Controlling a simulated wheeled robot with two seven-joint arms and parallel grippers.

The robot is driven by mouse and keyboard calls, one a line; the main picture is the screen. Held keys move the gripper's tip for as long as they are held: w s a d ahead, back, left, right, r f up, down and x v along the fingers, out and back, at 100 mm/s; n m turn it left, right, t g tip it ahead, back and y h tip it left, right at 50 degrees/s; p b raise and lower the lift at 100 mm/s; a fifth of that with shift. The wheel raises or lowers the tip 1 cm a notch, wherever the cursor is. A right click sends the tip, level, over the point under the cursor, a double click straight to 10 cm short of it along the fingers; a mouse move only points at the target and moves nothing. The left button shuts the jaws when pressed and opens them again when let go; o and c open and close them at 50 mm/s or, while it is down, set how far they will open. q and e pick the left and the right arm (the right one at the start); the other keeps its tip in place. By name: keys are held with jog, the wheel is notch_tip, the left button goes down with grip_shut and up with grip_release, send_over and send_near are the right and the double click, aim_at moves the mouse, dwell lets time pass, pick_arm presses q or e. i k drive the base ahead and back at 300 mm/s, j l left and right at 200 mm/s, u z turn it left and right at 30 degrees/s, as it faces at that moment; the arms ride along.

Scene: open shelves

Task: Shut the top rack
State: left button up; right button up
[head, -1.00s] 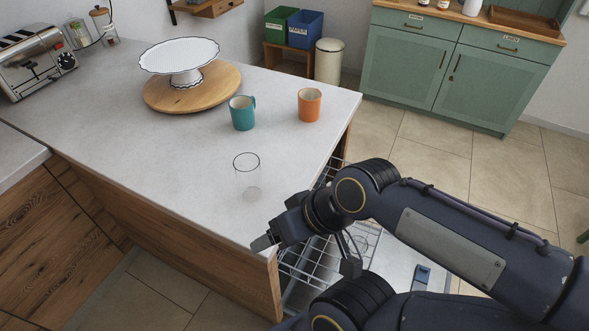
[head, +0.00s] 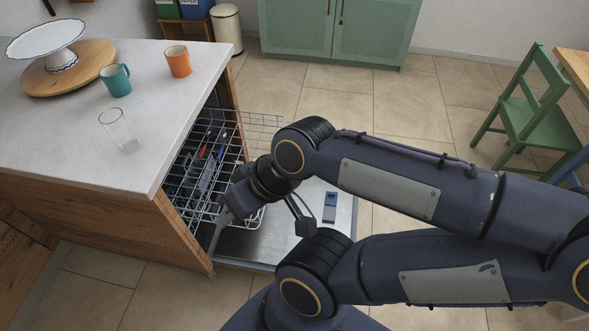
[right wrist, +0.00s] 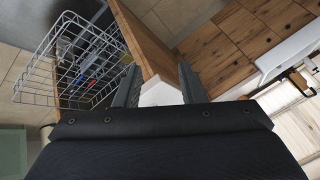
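The dishwasher is open under the counter's right end. Its top rack (head: 200,150), a wire basket, is pulled out past the counter edge. In the right wrist view the rack (right wrist: 75,65) lies to the left of the fingers. My right gripper (head: 226,214) is by the rack's near end, partly hidden by its own arm. In the wrist view its two fingers (right wrist: 157,85) are apart with nothing held between them. I cannot tell whether it touches the rack. My left gripper is not in view.
The dishwasher door (head: 290,240) is folded down below the rack. A wooden side panel (head: 175,235) stands close left of my gripper. A clear glass (head: 116,127), a teal mug (head: 115,80) and an orange mug (head: 177,61) stand on the counter.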

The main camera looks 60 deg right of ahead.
aim_at(250, 123)
jog(key=z, duration=1.65)
jog(key=i+l+z, duration=0.2)
jog(key=l+z, duration=0.15)
jog(key=i+l+z, duration=0.25)
jog(key=l+z, duration=0.15)
